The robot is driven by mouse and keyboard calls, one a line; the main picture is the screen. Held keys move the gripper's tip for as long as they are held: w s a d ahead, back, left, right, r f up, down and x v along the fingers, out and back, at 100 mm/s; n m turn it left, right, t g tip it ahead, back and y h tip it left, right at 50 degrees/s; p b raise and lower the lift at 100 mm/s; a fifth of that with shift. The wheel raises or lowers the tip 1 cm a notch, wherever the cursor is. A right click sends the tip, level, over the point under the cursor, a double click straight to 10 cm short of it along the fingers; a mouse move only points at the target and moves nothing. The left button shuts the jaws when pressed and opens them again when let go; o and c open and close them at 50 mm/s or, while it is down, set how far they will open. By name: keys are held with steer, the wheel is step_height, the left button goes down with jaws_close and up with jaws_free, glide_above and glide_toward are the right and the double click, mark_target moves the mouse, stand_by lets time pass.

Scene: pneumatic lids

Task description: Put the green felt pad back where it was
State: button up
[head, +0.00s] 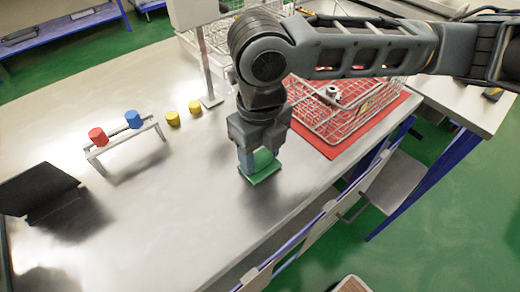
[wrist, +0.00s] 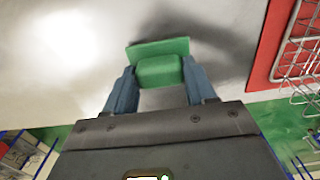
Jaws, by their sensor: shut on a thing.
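The green felt pad (head: 262,177) shows as a flat green plate under my gripper, with a raised green block on its upper side. My gripper (head: 258,160) points down over the steel table, its two blue-grey fingers shut on the raised block. In the wrist view the block sits between the fingertips (wrist: 161,82), and the flat part of the pad (wrist: 150,49) reaches out beyond them. I cannot tell whether the pad touches the table or hangs just above it.
A wire basket (head: 340,118) stands on a red mat (head: 330,150) right of my gripper. A small rack (head: 125,139) bears a red (head: 97,136) and a blue piece (head: 133,119). Two yellow pieces (head: 173,118) lie beside it. The table left of the pad is clear.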

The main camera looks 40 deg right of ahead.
mark_target(259, 155)
steer(key=o, duration=1)
step_height(259, 155, up, 12)
steer(key=shift+r, duration=0.15)
